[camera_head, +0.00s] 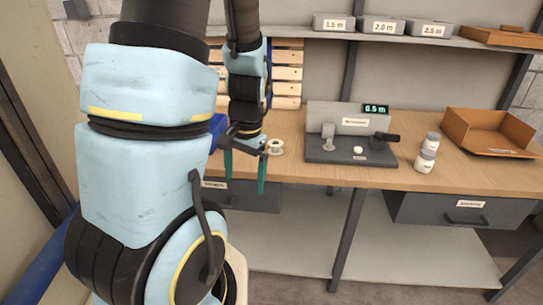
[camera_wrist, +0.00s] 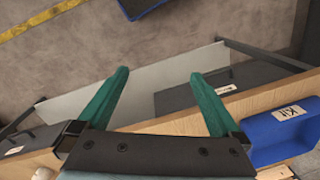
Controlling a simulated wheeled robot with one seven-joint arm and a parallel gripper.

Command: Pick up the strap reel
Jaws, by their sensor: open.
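The strap reel appears to be the small pale spool (camera_head: 275,146) on the wooden bench near its front edge, just right of my gripper in the head view. My gripper (camera_head: 245,184) points down with its two teal fingers apart and nothing between them. The fingers hang in front of the bench edge. In the wrist view my gripper (camera_wrist: 160,74) is open over the bench edge and the floor. A small pale object (camera_wrist: 43,173) is cut off at the lower left there; I cannot tell whether it is the reel.
A blue bin (camera_wrist: 275,137) sits beside my gripper. Drawers (camera_head: 464,211) hang below the bench. A shelf (camera_head: 390,39) with grey boxes is above.

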